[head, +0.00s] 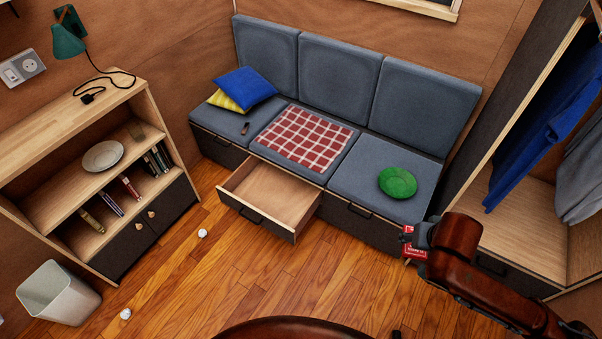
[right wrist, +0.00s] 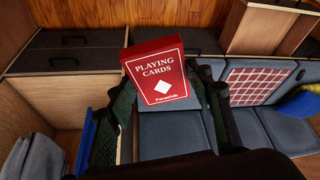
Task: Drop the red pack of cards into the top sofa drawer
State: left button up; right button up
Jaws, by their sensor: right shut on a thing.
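The red pack of playing cards (right wrist: 158,78) is held in my right gripper (right wrist: 163,105), between its two dark fingers, with its printed face towards the wrist camera. In the head view the red pack (head: 413,250) shows at the tip of my right gripper (head: 411,240), by the right end of the sofa. The sofa drawer (head: 268,192) under the middle seat is pulled out, and its visible inside is empty. The pack is to the right of this drawer, not over it. My left gripper is not in view.
The grey sofa (head: 345,70) carries a checked cloth (head: 303,137), a green round cushion (head: 397,182) and blue and yellow pillows (head: 246,88). A shelf unit (head: 80,130) and a bin (head: 58,292) stand left. A wardrobe (head: 530,220) stands right. Small white balls (head: 202,233) lie on the floor.

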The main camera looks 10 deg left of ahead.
aim_at(281, 191)
jog(key=u, duration=0.45)
jog(key=i, duration=0.9)
jog(key=u, duration=1)
jog(key=i, duration=0.3)
jog(key=u, duration=0.2)
